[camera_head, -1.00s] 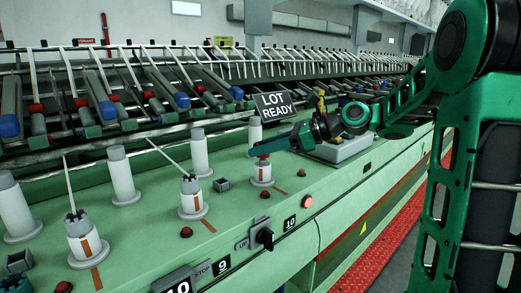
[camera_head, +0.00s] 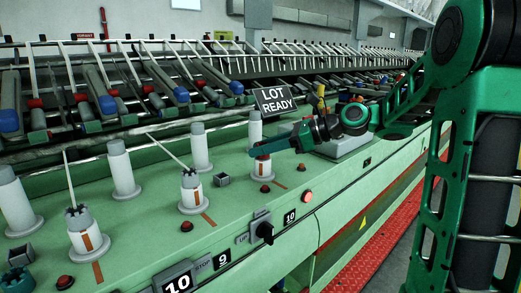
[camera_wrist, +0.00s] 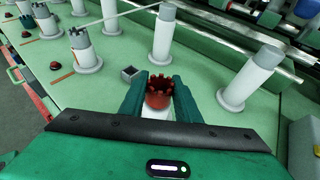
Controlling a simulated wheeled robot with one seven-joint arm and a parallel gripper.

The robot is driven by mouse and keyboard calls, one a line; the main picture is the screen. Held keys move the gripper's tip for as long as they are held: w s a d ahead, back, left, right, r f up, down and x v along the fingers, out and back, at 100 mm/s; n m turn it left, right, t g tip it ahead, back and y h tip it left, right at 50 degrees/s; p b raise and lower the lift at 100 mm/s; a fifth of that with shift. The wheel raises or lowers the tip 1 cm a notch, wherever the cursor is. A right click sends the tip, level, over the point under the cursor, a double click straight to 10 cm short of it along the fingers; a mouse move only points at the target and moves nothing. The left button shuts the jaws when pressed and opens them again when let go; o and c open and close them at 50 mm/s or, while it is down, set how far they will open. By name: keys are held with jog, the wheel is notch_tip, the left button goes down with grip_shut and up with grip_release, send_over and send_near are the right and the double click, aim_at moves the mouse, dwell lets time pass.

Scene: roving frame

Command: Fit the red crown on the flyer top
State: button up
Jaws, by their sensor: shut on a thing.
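My gripper (camera_wrist: 160,90) is shut on the red crown (camera_wrist: 159,97), a toothed ring held between the two green fingers in the wrist view. A white flyer top (camera_wrist: 157,114) shows just below the crown; I cannot tell whether the two touch. In the head view my gripper (camera_head: 258,151) is over the nearest-right flyer (camera_head: 265,168), whose white body shows below the fingers. The fingers hide the crown and the flyer's upper end there. Two other flyers, (camera_head: 191,187) and (camera_head: 84,229), wear dark grey crowns with thin rods sticking up.
White bobbin posts (camera_head: 122,170) stand in a row behind the flyers. A small grey cube box (camera_head: 222,180) is left of my gripper. A "LOT READY" sign (camera_head: 275,102) stands close behind it. Red buttons and a black switch (camera_head: 263,229) line the front edge.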

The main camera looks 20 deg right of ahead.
jog(key=shift+f, duration=0.4)
dwell(0.4)
jog(key=o, duration=1.7)
jog(key=shift+o, duration=0.2)
jog(key=v, duration=1)
jog(key=shift+d, duration=0.25)
jog(key=shift+s, duration=0.1)
dwell(0.4)
